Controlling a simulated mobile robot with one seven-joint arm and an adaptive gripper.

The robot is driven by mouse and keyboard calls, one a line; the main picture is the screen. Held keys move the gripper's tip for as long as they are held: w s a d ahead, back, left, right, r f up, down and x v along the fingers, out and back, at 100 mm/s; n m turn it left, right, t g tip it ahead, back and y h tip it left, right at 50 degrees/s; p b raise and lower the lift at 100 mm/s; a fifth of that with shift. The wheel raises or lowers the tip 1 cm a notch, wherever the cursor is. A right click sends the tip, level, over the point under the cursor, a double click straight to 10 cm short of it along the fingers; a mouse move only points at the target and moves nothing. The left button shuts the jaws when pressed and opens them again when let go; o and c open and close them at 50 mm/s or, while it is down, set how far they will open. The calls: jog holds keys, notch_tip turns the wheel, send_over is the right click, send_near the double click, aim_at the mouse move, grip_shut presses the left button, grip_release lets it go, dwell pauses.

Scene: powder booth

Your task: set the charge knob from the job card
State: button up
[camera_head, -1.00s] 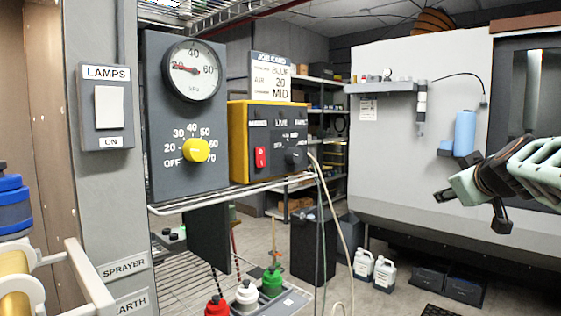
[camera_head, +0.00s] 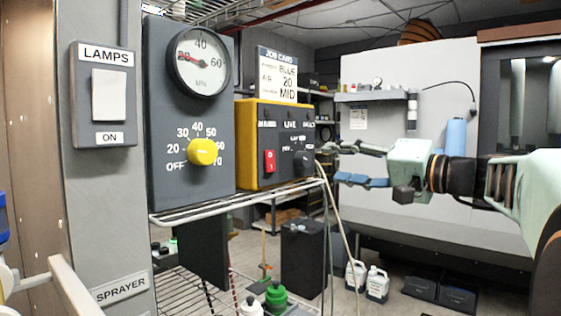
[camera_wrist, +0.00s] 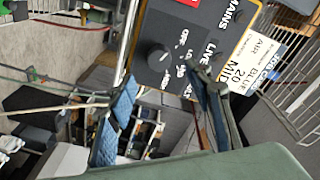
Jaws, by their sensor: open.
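The black charge knob (camera_head: 304,160) is at the lower right of the yellow-sided control box (camera_head: 244,150). It also shows in the wrist view (camera_wrist: 158,57), with small white labels beside it; its setting is too small to tell. The job card (camera_head: 277,76) stands above the box and reads BLUE, AIR 20, MID; it also shows in the wrist view (camera_wrist: 258,62). My gripper (camera_head: 345,164) is open and empty, to the right of the knob, its fingers pointing at it. In the wrist view the knob lies between and beyond my fingertips (camera_wrist: 162,80), apart from them.
A red switch (camera_head: 269,161) sits left of the knob. The grey panel left of it has a yellow dial (camera_head: 203,151) and a gauge (camera_head: 201,63) near 20. A pale hose (camera_head: 334,200) hangs below the knob. A wire shelf (camera_head: 240,203) runs under the box.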

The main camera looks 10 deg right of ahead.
aim_at(307, 160)
jog(key=p+x, duration=0.1)
jog(key=x, duration=0.7)
jog(key=shift+w, duration=0.15)
jog(key=c, duration=1.2)
jog(key=shift+o, duration=0.2)
